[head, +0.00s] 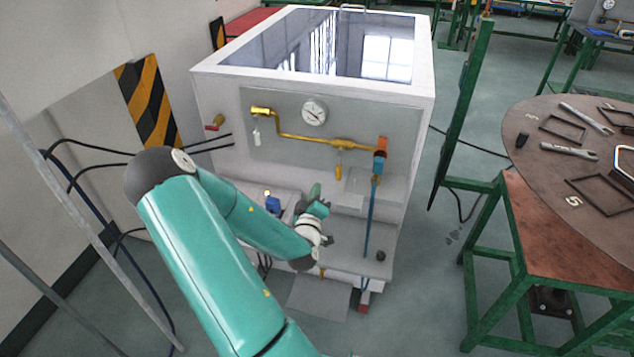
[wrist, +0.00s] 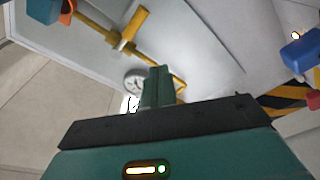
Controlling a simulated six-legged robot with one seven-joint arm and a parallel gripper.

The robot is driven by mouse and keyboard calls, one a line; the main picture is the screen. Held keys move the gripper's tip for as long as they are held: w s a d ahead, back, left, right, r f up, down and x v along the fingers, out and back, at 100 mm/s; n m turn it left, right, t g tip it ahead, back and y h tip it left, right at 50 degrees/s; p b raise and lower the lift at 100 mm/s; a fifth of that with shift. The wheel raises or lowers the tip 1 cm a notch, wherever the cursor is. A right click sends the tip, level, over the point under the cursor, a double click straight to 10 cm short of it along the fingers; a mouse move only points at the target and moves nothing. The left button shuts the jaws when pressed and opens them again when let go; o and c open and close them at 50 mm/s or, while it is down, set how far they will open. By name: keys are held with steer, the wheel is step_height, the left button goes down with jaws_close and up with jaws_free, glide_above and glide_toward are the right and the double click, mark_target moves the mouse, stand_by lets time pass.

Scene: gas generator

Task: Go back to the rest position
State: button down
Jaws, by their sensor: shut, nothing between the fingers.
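The gas generator (head: 212,78) is a white cabinet with a glossy dark top, standing in the middle of the head view. My teal arm reaches from the bottom of that view toward its front. My gripper (head: 316,190) is small there, in front of the lower panel, and partly hidden by my own wrist. In the wrist view my gripper (wrist: 157,82) points toward the panel, its fingers together with nothing between them. The pressure gauge (head: 314,111) also shows in the wrist view (wrist: 134,80), beyond the fingers. The yellow pipe (head: 295,137) runs across the panel.
A blue knob (head: 273,204) and a blue hose (head: 371,220) are close to my gripper. A round table (head: 545,180) with wrenches and frames stands at the right, on green legs. A wall with a striped board (head: 148,105) is at the left. Floor is free between cabinet and table.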

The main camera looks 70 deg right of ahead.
steer(key=shift+s+a, duration=0.15)
steer(key=shift+a, duration=0.35)
steer(key=w+a+r+m+t+y, duration=0.1)
steer(key=w+a+m+y, duration=0.2)
steer(key=w+a+y, duration=0.7)
steer(key=w+a+r+n+t+y, duration=0.1)
steer(key=w+a+r+y, duration=0.15)
steer(key=a, duration=0.45)
steer(key=w+a+r+n+y, duration=0.1)
steer(key=w+a+r, duration=0.3)
steer(key=a, duration=0.4)
steer(key=w+a+r+n+t+y, duration=0.1)
steer(key=w+a+r+y, duration=0.1)
steer(key=w+a+r, duration=0.35)
steer(key=s+a+r+n+g+y, duration=0.1)
steer(key=s+a+r, duration=0.3)
steer(key=s+a, duration=0.4)
steer(key=s+a+r+n+g+y, duration=0.1)
steer(key=s+a+r+n, duration=0.2)
steer(key=s+a, duration=0.6)
steer(key=shift+s+a+r+g+y, duration=0.2)
steer(key=shift+a+r+g+y, duration=0.15)
steer(key=shift+a+r, duration=0.6)
